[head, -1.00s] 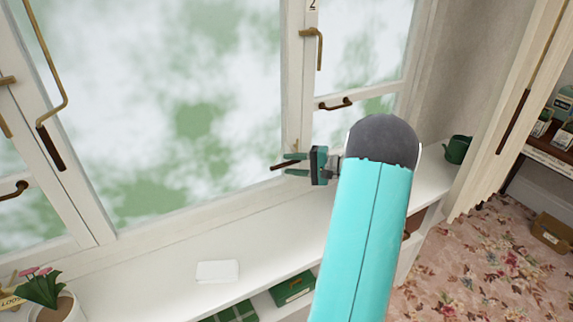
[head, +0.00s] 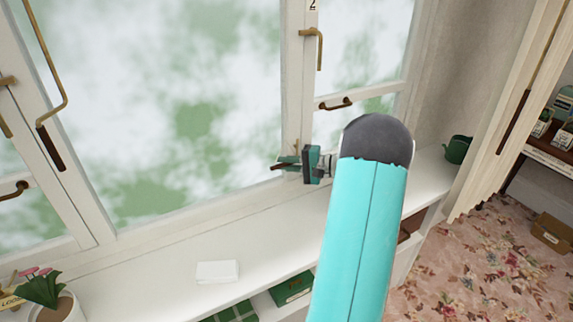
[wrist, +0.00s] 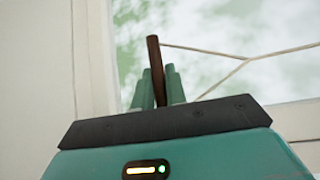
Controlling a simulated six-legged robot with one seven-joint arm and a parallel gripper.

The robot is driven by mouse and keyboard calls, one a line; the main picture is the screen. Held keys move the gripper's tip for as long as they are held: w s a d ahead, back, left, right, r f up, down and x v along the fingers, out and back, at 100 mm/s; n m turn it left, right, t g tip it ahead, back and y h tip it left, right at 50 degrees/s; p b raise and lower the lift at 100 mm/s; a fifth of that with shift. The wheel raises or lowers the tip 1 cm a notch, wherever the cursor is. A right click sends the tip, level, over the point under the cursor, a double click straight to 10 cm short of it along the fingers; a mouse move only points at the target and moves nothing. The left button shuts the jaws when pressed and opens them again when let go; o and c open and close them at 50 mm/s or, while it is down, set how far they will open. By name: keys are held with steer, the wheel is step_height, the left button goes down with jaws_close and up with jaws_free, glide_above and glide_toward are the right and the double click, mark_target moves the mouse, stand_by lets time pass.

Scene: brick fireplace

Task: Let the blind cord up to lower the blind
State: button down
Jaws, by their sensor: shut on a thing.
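My gripper (head: 287,162) is in front of the window's lower frame, above the white sill. In the wrist view, its green fingers (wrist: 161,87) are shut on a slim dark brown cord handle (wrist: 155,60), which stands up between them. The handle's dark end (head: 275,167) pokes out left of the fingers in the head view. A thin tan cord (wrist: 205,51) runs right from the handle's upper part in the picture and forks into two strands. I see no blind fabric in either view.
The window has brass-and-brown latches (head: 320,48) and a small dark handle (head: 335,104) near my gripper. The white sill (head: 150,262) holds a white block (head: 218,271), a potted pink flower (head: 42,290) and a green watering can (head: 457,150).

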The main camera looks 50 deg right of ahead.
step_height(320, 180, up, 38)
stand_by(0.3)
steer(key=c, duration=1.4)
jaws_free()
steer(key=shift+c, duration=0.2)
steer(key=v, duration=1.3)
steer(key=shift+s+d, duration=0.2)
steer(key=shift+s, duration=0.15)
